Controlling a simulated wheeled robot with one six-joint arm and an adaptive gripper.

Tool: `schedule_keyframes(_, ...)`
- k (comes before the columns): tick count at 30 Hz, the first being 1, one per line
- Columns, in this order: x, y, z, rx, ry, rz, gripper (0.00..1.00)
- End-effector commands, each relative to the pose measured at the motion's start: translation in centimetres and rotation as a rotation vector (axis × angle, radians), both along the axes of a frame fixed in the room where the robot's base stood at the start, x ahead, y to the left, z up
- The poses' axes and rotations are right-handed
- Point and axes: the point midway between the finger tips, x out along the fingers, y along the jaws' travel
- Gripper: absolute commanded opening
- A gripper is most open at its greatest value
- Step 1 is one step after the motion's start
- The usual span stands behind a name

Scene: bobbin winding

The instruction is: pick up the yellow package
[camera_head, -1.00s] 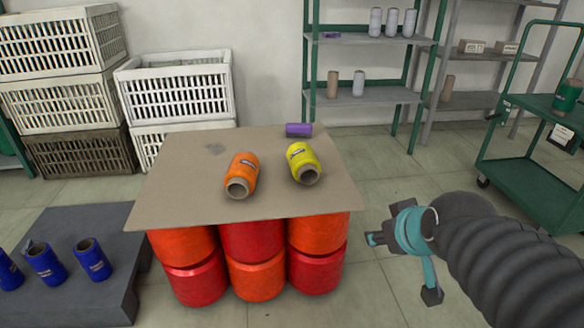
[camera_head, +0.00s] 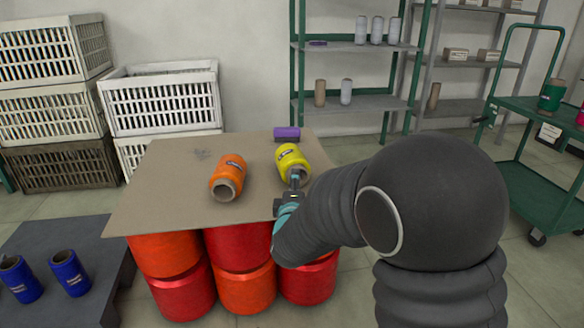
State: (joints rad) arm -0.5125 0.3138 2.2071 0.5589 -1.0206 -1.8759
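The yellow package (camera_head: 291,160) is a yellow spool with a dark label and an open core end facing me. It lies on its side on the cardboard sheet (camera_head: 165,180), right of the middle. My gripper (camera_head: 294,183) is at the near end of the yellow spool, in front of its core. The fingers are small and partly overlap the spool, so I cannot tell whether they are open or shut, or whether they touch it. My arm hides the right front part of the cardboard.
An orange spool (camera_head: 228,177) lies just left of the yellow one. A purple spool (camera_head: 287,134) lies behind it at the cardboard's back edge. Large red and orange spools (camera_head: 242,247) support the cardboard. A green cart (camera_head: 545,195) stands at the right.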

Motion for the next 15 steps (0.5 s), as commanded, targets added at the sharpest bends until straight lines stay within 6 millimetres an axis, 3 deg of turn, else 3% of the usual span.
schedule_keyframes(15, 7.7, 0.3, -0.2, -0.009, -0.005, -0.004, 0.50)
